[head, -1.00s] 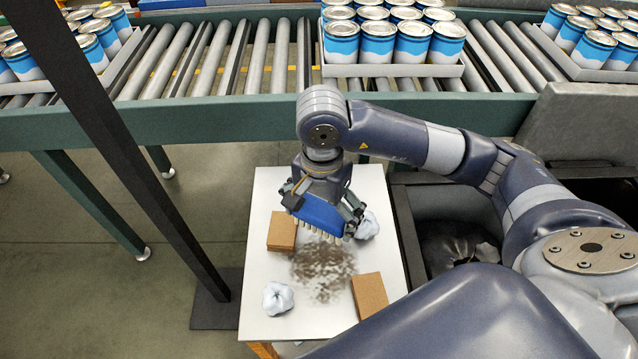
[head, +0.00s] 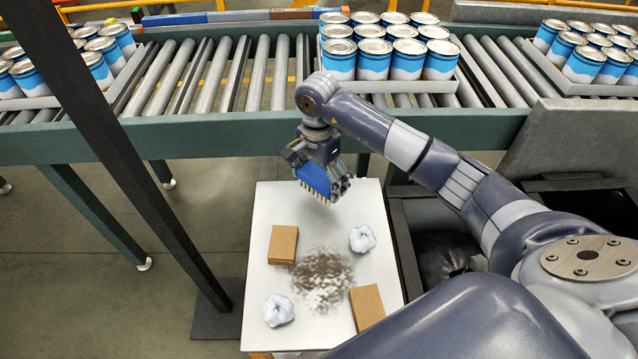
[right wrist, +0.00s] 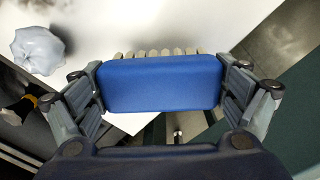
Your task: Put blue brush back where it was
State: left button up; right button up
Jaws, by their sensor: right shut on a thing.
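The blue brush (head: 316,180) has a blue block and pale bristles that point down. My right gripper (head: 322,176) is shut on it and holds it above the far edge of the white table (head: 350,205). In the right wrist view the blue brush (right wrist: 160,83) spans between the two fingers of my right gripper (right wrist: 160,88), with its bristle tips showing beyond it. A dark speckled dirt patch (head: 322,279) lies on the middle of the table. My left gripper is not in view.
Brown blocks (head: 283,244) (head: 367,306) and crumpled pale wads (head: 362,239) (head: 278,310) lie on the table. A roller conveyor (head: 225,75) with trays of blue cans runs behind. A dark post (head: 120,150) stands left, a dark bin (head: 440,235) right.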

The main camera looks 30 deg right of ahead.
jog(key=shift+w+d, duration=0.1)
jog(key=shift+w, duration=0.1)
jog(key=shift+f, duration=0.35)
notch_tip(320, 180, down, 2)
jog(key=shift+f+p, duration=0.1)
jog(key=shift+p, duration=0.55)
jog(key=shift+f, duration=0.3)
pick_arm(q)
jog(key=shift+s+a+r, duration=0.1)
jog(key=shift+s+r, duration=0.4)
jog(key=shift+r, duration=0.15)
pick_arm(e)
jog(key=shift+f, duration=0.25)
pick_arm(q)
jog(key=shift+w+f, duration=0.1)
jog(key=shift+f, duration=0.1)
pick_arm(e)
jog(key=o, duration=0.8)
jog(key=shift+o, duration=0.2)
jog(key=shift+r, duration=0.1)
